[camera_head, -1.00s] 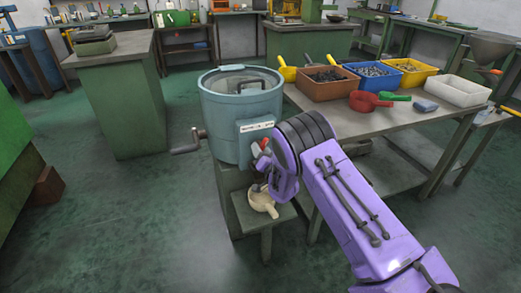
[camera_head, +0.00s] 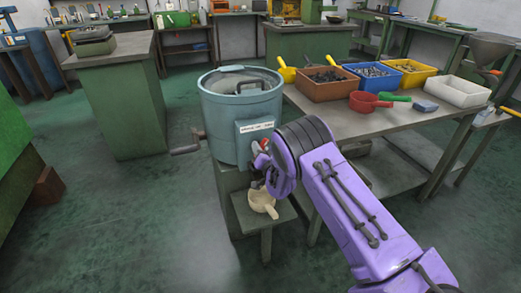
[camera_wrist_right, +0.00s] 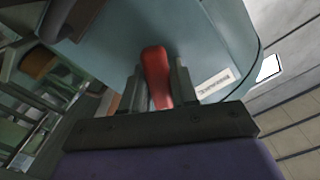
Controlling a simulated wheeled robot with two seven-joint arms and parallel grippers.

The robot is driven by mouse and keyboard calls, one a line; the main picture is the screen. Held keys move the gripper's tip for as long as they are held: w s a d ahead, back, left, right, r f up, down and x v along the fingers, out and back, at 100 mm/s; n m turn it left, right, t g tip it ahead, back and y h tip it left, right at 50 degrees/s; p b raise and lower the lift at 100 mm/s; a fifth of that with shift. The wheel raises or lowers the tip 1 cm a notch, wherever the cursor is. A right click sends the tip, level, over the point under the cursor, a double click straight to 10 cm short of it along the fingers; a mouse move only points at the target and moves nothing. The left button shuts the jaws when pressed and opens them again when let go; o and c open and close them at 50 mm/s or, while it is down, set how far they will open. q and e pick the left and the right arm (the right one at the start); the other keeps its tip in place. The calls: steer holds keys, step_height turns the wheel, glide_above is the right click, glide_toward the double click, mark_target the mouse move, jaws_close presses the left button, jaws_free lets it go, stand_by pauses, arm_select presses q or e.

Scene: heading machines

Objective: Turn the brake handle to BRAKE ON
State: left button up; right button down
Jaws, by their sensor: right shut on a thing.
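The brake handle (camera_wrist_right: 156,75) is red and shows in the right wrist view between the two fingers of my right gripper (camera_wrist_right: 158,88), which is shut on it. In the head view the red handle (camera_head: 264,145) shows as a small patch on the front of the blue-grey drum (camera_head: 222,115), mostly hidden by my purple right arm. My right gripper (camera_head: 260,158) is at the drum's front, just below the white label (camera_head: 257,127). The label also shows beside the fingers in the right wrist view (camera_wrist_right: 214,82), but its text is too small to read. My left gripper is not in view.
A crank (camera_head: 187,147) sticks out on the drum's left. A cream scoop (camera_head: 262,202) sits on a low stand (camera_head: 246,219) below my gripper.

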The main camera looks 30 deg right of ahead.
steer(key=n, duration=0.3)
steer(key=n+b, duration=0.1)
steer(key=n, duration=0.1)
steer(key=shift+f+n, duration=0.2)
steer(key=shift+n, duration=0.2)
steer(key=n+b, duration=0.1)
steer(key=n, duration=0.2)
steer(key=n+b, duration=0.1)
steer(key=n, duration=0.2)
steer(key=shift+s+d+r, duration=0.1)
steer(key=shift+d, duration=0.1)
steer(key=shift+n, duration=0.4)
steer(key=c, duration=1)
jaws_free()
steer(key=shift+o, duration=0.2)
steer(key=v, duration=1)
steer(key=shift+s, duration=0.25)
steer(key=shift+a, duration=0.1)
